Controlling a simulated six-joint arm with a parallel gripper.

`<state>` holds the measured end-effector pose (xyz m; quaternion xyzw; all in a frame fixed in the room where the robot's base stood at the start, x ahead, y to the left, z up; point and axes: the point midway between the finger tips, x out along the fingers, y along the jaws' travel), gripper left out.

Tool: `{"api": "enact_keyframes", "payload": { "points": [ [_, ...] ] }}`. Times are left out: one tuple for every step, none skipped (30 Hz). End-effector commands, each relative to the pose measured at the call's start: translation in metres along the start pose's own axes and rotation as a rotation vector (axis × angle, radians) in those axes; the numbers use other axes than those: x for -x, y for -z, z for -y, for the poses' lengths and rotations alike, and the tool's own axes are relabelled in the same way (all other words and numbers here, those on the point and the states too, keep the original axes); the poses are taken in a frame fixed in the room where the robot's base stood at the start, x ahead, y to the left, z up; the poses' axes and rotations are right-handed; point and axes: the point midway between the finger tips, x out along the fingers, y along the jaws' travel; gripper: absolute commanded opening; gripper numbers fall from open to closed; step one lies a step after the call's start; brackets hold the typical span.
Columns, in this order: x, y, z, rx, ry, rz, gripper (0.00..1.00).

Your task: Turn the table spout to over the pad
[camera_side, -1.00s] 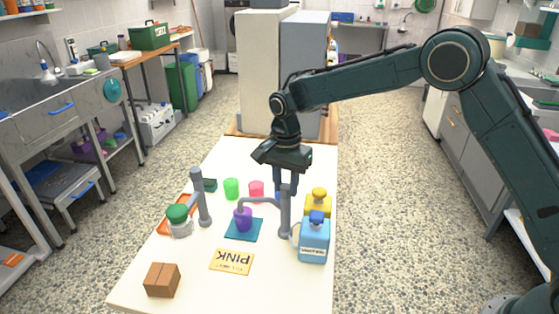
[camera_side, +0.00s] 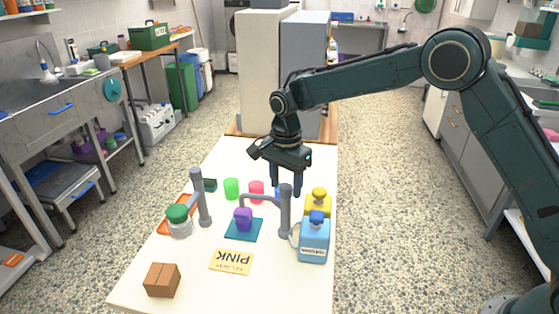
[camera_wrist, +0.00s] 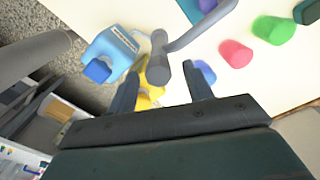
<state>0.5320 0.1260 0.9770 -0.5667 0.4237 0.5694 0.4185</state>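A grey table spout (camera_side: 285,212) stands as an upright post with an arm reaching left. Its bent end hangs at a purple cup (camera_side: 243,219) on a teal pad (camera_side: 243,234); whether they touch is unclear. My gripper (camera_side: 286,190) is open, pointing down above and just behind the post. In the wrist view, its two fingers (camera_wrist: 160,92) are apart, with the spout post (camera_wrist: 160,55) showing between them. The spout arm (camera_wrist: 205,25) runs to the upper right there. I see no contact between fingers and post.
A blue bottle (camera_side: 314,240) and a yellow bottle (camera_side: 318,203) stand close right of the post. Green (camera_side: 231,189), pink (camera_side: 256,189) and blue cups (camera_wrist: 203,72) are behind.

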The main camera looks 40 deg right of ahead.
Motion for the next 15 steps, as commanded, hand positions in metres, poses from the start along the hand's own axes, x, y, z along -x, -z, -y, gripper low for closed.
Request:
{"api": "enact_keyframes", "payload": {
  "points": [
    [-0.001,0.0,0.0,0.001,-0.002,0.0,0.5],
    [-0.001,0.0,-0.001,0.002,-0.002,0.0,0.5],
    [-0.001,-0.001,-0.001,0.002,-0.003,0.001,0.5],
    [-0.001,-0.001,-0.001,0.003,-0.003,0.001,0.5],
    [-0.001,-0.001,-0.001,0.003,-0.003,0.001,0.5],
    [-0.001,-0.001,-0.001,0.003,-0.004,0.001,0.5],
    [-0.001,-0.001,-0.001,0.003,-0.004,0.001,0.5],
    [-0.001,-0.001,-0.001,0.004,-0.004,0.001,0.5],
    [-0.001,-0.001,-0.001,0.004,-0.004,0.001,0.5],
    [0.0,-0.001,-0.001,0.004,-0.004,0.001,0.5],
    [0.001,-0.001,-0.001,0.004,-0.004,0.001,0.5],
    [0.003,-0.001,-0.001,0.004,-0.004,0.001,0.5],
    [0.004,-0.001,-0.001,0.004,-0.004,0.001,0.5],
    [0.006,-0.001,-0.001,0.004,-0.004,0.001,0.5],
    [0.009,-0.001,-0.001,0.004,-0.003,0.001,0.5]
  ]
}}
